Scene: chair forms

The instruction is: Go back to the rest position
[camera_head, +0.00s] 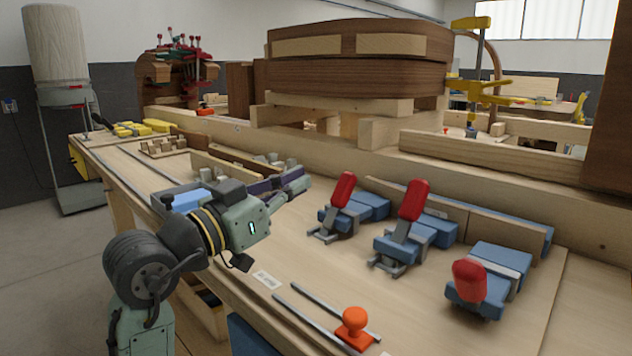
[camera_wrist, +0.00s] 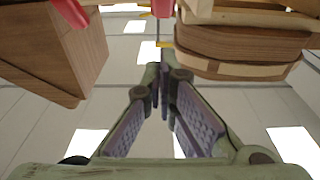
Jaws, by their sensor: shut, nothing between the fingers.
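My gripper (camera_head: 291,186) is at the end of my arm, above the workbench at left of centre in the head view. It points to the right, toward the red-handled clamps, and holds nothing. In the wrist view its two fingers (camera_wrist: 163,85) run up the middle and come together at the tips. The wrist view looks up past the fingers at ceiling lights. The tips touch no object that I can see.
An orange knob (camera_head: 354,328) sits at the front beside metal rails. A stacked wooden form (camera_head: 350,76) stands behind. A blue box (camera_head: 190,200) is behind my wrist.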

